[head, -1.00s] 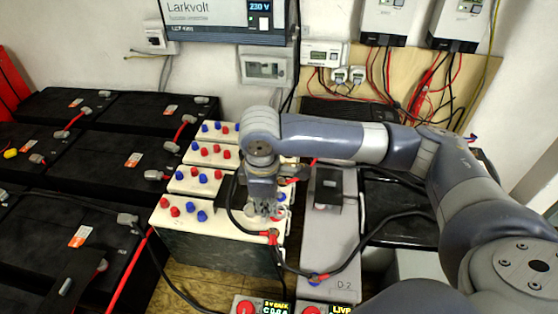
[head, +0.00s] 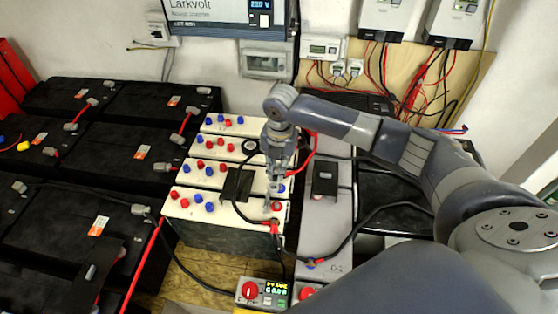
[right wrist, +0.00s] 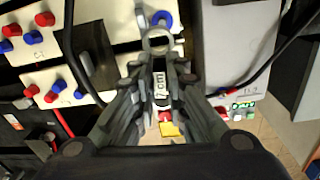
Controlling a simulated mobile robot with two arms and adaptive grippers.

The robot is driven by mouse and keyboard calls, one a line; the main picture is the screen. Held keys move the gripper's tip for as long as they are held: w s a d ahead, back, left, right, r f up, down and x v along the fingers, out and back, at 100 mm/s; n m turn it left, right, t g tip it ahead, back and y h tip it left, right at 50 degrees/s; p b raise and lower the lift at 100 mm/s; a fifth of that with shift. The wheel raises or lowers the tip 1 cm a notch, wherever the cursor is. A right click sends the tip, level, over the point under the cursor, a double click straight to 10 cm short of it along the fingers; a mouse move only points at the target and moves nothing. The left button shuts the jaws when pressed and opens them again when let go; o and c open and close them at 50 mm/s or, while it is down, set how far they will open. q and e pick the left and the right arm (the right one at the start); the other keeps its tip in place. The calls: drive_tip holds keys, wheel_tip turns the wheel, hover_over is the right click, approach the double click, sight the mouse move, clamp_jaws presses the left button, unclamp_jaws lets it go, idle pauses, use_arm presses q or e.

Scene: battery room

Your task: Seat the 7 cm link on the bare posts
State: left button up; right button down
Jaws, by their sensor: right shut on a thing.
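My right gripper (head: 275,185) is over the right end of the cream-topped batteries (head: 235,209), pointing down. In the right wrist view its fingers (right wrist: 160,80) are shut on a link (right wrist: 162,92) with a white label that reads "7 cm". A ring-shaped end (right wrist: 157,41) of the link stands out beyond the fingertips, near a blue post cap (right wrist: 163,18). The far end of the link is hidden between the fingers. In the head view the link is too small to make out. Red and blue caps sit on many posts; I cannot tell which posts are bare. My left gripper is not in view.
Black batteries (head: 122,150) with red cables fill the left. A grey case (head: 318,226) stands right of the cream batteries. A black cable (head: 238,200) loops beside my gripper to a red lug (head: 274,226).

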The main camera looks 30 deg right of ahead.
drive_tip(key=shift+w+d+n, duration=0.15)
drive_tip(key=shift+d+n, duration=0.2)
drive_tip(key=shift+n, duration=0.15)
drive_tip(key=shift+f, duration=0.5)
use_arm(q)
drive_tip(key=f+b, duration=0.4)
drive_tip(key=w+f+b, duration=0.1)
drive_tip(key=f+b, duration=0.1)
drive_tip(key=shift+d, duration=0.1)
use_arm(e)
wheel_tip(320, 180, down, 7)
drive_tip(key=shift+f, duration=0.15)
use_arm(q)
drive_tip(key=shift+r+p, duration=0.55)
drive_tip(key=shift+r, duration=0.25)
use_arm(e)
drive_tip(key=shift+d, duration=0.1)
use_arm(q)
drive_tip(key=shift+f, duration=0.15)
use_arm(e)
drive_tip(key=shift+f, duration=0.55)
idle(0.6)
drive_tip(key=shift+f, duration=0.6)
idle(1.4)
